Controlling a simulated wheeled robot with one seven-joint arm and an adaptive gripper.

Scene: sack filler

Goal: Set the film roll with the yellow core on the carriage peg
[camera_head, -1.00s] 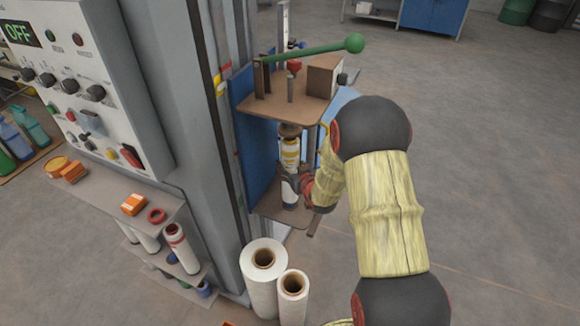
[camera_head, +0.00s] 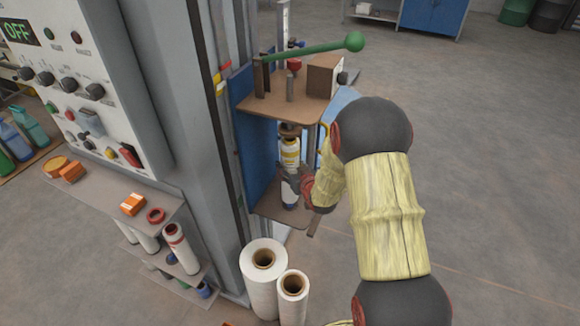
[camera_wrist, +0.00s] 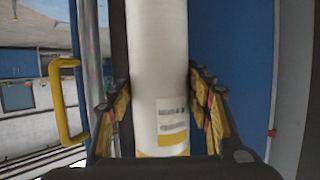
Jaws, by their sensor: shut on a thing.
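A slim white film roll (camera_head: 290,152) with yellow bands stands upright in the carriage, between its brown upper plate (camera_head: 262,103) and lower plate (camera_head: 268,208). My gripper (camera_head: 292,184) is shut around the roll's lower part, from the right. In the wrist view the white roll (camera_wrist: 160,60), with a printed label and yellow band, runs between the padded fingers of my gripper (camera_wrist: 160,112). The roll's core and the carriage peg are hidden, so I cannot tell whether the roll sits on the peg.
A green-knobbed lever (camera_head: 315,48) tops the carriage. Two wide white rolls (camera_head: 261,285) stand below it, near the grey column. Left are a shelf (camera_head: 108,188) with orange boxes and a red-ended roll (camera_head: 181,249). Floor to the right is open.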

